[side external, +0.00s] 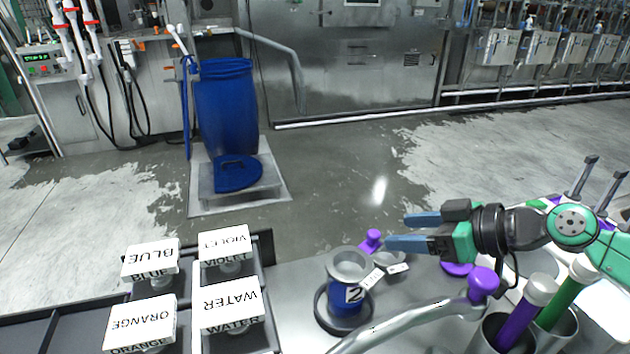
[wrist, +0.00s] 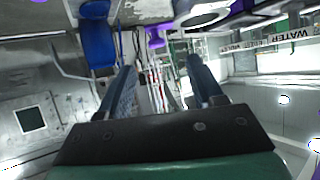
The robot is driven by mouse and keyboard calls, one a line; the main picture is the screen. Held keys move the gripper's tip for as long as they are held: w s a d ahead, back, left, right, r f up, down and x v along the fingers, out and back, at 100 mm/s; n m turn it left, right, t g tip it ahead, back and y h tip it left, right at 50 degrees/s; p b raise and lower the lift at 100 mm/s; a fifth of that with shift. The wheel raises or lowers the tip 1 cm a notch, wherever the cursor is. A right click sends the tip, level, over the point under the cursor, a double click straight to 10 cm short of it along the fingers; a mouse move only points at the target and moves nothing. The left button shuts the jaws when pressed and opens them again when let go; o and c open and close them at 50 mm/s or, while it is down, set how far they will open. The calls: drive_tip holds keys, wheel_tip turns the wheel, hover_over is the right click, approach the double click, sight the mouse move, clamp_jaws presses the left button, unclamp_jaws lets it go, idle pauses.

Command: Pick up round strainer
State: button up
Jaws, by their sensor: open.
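A round grey metal bowl-shaped piece (side external: 349,262), which looks like the round strainer, sits on top of a blue container marked 2 (side external: 343,296) in the side view. Its mesh is too small to make out. A small white tag (side external: 397,269) is just to its right. My gripper (side external: 397,232) is open, with its blue fingers pointing left, above and to the right of the strainer. Nothing is between the fingers. The wrist view shows the two fingers apart (wrist: 160,64); I cannot tell the strainer there.
Label blocks, including WATER (side external: 231,301) and ORANGE (side external: 140,322), stand at the left of the bench. A purple knob (side external: 371,240) is behind the strainer. A metal rail (side external: 412,318) and metal cups with purple and green handles are at the front right. A blue barrel (side external: 224,105) stands beyond the bench.

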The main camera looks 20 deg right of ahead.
sight(377, 234)
drive_tip(key=shift+f+x, duration=0.25)
drive_tip(key=shift+x, duration=2.25)
drive_tip(key=shift+d, duration=0.15)
clamp_jaws()
